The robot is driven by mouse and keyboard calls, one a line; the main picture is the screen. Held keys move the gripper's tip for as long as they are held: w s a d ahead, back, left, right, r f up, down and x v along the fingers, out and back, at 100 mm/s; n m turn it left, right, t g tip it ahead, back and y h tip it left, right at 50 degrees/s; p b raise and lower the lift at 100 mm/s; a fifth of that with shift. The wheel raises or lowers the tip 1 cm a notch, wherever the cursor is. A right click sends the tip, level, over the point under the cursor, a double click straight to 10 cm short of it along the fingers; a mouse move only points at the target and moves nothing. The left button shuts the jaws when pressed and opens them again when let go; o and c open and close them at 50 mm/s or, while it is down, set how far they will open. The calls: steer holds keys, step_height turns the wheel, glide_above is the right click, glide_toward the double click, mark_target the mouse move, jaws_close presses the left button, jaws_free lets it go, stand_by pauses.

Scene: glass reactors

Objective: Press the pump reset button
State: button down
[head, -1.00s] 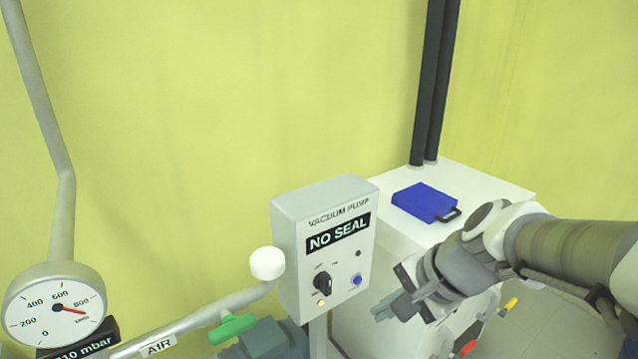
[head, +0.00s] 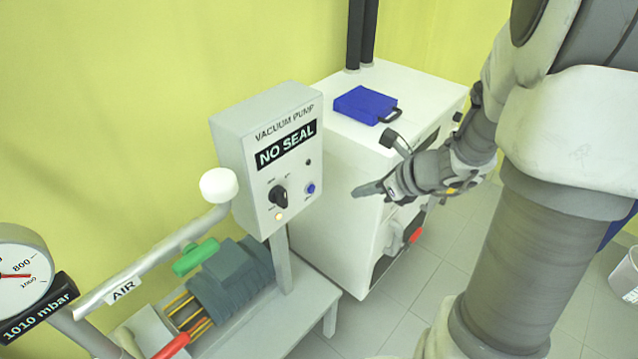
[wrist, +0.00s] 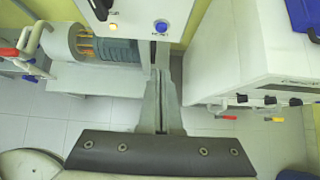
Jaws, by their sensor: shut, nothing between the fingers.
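The vacuum pump control box (head: 262,160) is light grey and shows "NO SEAL" on a black display. On its front are a black rotary knob (head: 278,196), a lit amber lamp (head: 279,217) and a blue round button (head: 311,188) with a small label too small to read in the head view. The blue button also shows in the wrist view (wrist: 161,27), near the top and almost straight beyond the fingertips. My gripper (head: 358,191) is shut and empty, to the right of the button and apart from it, its fingers pointing left toward the box.
A white cabinet (head: 340,150) with a blue case (head: 364,104) on top stands behind and right of my gripper. A pipe with a green handle (head: 195,257) and white cap (head: 219,185) is left of the box. A pressure gauge (head: 18,275) reads beside "1010 mbar".

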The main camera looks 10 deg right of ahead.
steer(key=b, duration=0.2)
glide_toward(312, 193)
steer(key=f+x, duration=0.1)
steer(key=x, duration=0.4)
steer(key=shift+w, duration=0.25)
steer(key=shift+a, duration=0.1)
